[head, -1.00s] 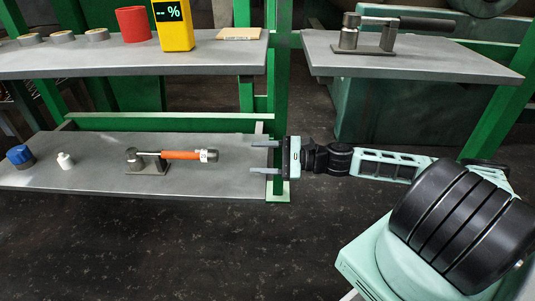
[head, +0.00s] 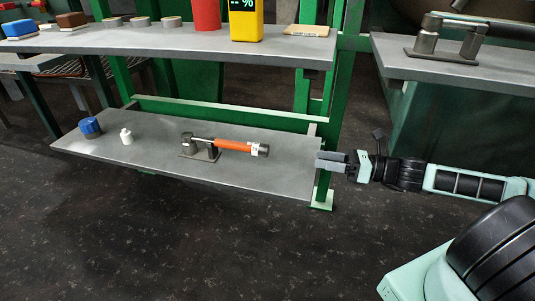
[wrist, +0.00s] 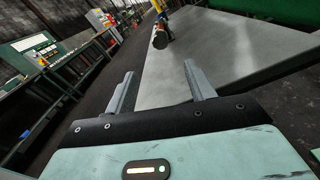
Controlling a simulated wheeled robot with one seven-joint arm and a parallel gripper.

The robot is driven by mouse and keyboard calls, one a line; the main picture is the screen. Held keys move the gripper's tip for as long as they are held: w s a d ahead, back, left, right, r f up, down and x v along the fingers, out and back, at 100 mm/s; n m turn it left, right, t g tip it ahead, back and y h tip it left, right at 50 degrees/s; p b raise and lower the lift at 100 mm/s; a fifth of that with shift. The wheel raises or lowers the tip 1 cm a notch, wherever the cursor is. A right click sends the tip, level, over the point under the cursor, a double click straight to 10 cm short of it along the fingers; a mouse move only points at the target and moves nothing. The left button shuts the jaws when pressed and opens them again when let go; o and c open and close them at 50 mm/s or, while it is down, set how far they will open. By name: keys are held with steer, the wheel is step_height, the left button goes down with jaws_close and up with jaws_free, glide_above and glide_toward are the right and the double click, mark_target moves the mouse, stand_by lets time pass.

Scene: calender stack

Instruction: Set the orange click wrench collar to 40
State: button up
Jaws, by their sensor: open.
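The wrench's end (wrist: 160,39) shows beyond the fingers, near the top.
The lower shelf (head: 270,182) also holds a blue-capped item (head: 90,127) and a small white bottle (head: 126,136) at left. A green post (head: 335,125) stands beside my gripper. The upper shelf (head: 150,40) is above the wrench.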

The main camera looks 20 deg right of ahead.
mark_target(268, 151)
steer(key=shift+m, duration=0.4)
steer(key=b+x, duration=0.6)
steer(key=x, duration=1)
steer(key=shift+f, duration=0.15)
steer(key=shift+w+a, duration=0.4)
steer(key=shift+a, duration=0.15)
steer(key=c, duration=1)
